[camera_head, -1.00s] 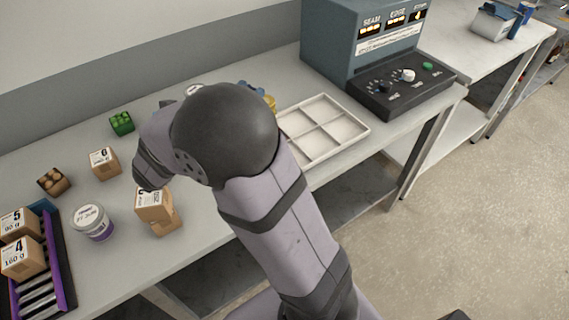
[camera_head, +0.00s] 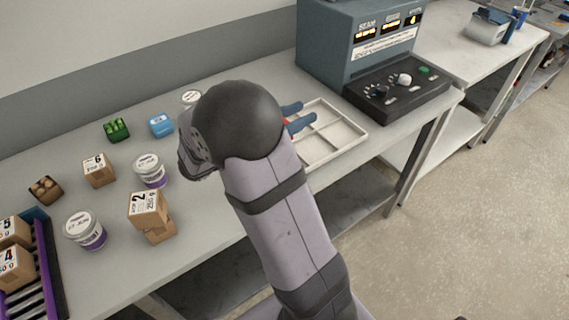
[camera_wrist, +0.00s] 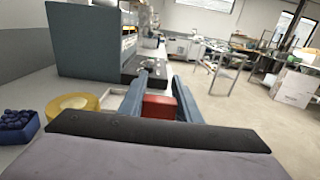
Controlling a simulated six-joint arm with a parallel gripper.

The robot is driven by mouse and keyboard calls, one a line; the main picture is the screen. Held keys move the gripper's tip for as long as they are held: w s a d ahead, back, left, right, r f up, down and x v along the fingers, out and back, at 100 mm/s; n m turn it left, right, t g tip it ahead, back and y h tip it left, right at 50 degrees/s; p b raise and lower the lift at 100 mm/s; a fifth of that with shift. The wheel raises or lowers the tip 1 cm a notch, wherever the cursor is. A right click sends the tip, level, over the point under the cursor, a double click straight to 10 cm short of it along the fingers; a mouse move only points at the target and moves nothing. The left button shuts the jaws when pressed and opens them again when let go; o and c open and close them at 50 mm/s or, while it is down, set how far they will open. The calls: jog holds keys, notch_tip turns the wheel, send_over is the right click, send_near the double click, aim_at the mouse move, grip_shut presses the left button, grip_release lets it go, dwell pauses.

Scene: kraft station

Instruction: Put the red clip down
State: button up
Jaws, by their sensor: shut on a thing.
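The red clip (camera_wrist: 159,106) is a small red block between the fingers of my gripper (camera_wrist: 157,94) in the wrist view. My gripper is shut on it. In the head view my gripper's blue fingers (camera_head: 297,117) reach out from behind my wrist, over the left part of the white divided tray (camera_head: 347,153). Only a sliver of red shows there, and most of the clip is hidden. I cannot tell how high it is above the tray.
A blue-grey machine (camera_head: 350,45) with a dark control panel (camera_head: 398,91) stands behind the tray. Boxes marked 6 (camera_head: 98,170) and 2 (camera_head: 148,208), white-lidded jars (camera_head: 150,170), a green punnet (camera_head: 116,130) and a blue item (camera_head: 161,125) stand to the left. A yellow ring (camera_wrist: 73,104) and blueberries (camera_wrist: 16,120) show in the wrist view.

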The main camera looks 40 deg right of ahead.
jog(key=shift+f, duration=5)
jog(key=shift+f, duration=0.1)
jog(key=o, duration=1)
jog(key=shift+a+b, duration=0.3)
jog(key=shift+a, duration=0.2)
jog(key=shift+a+r+b, duration=0.2)
jog(key=shift+a+b, duration=0.15)
jog(key=shift+a, duration=0.8)
jog(key=shift+d+r, duration=0.15)
jog(key=shift+r, duration=3.3)
